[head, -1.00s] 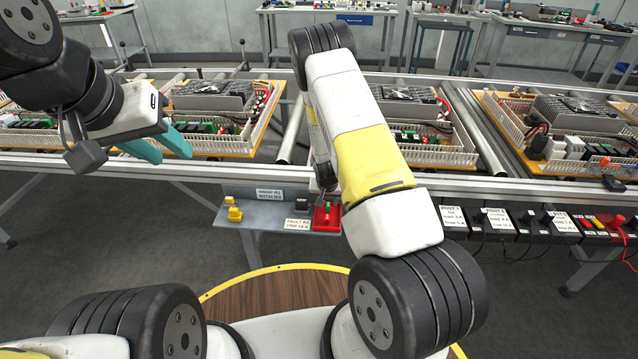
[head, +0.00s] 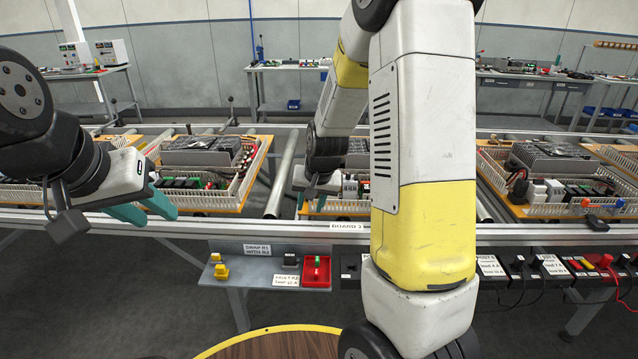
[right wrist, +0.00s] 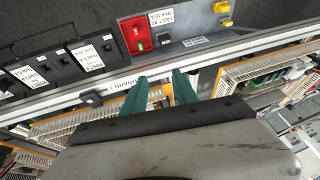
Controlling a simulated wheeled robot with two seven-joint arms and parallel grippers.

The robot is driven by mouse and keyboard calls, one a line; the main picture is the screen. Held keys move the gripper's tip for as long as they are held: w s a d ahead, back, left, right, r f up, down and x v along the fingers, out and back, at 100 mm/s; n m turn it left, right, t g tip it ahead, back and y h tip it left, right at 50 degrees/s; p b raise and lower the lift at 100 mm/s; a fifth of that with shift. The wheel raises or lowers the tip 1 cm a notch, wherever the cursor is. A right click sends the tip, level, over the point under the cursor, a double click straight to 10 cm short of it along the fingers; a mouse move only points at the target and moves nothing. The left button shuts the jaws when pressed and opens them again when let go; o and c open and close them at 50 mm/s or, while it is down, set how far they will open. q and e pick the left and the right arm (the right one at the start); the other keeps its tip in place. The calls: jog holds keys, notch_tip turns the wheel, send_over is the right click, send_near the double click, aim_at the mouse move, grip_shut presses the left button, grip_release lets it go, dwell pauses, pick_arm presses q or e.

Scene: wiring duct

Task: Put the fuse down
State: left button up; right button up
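My right gripper (head: 311,203) is above the rail's near edge at the middle board. In the right wrist view its teal fingers (right wrist: 160,78) are apart with nothing between them. A red tray (head: 317,283) sits on the grey shelf below and holds small pieces with green on them, the likely fuse (head: 318,262). The tray also shows in the right wrist view (right wrist: 126,30), clear of the fingertips, with a green piece (right wrist: 140,46) inside. My left gripper (head: 143,210) is open and empty at the left, over the conveyor's front edge.
The grey shelf (head: 250,272) also carries yellow pieces (head: 220,271), a black piece (head: 290,258) and printed labels. Black labelled modules (head: 520,266) line the right. Boards with white ducts (head: 205,198) rest on the conveyor. My right arm hides part of the middle board.

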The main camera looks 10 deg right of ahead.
jog(key=s+r+n+y, duration=0.1)
jog(key=s+r+n, duration=0.1)
jog(key=s+r, duration=1.1)
jog(key=s+r+n+t, duration=0.1)
jog(key=s+r, duration=0.6)
jog(key=s, duration=0.4)
jog(key=shift+a, duration=0.45)
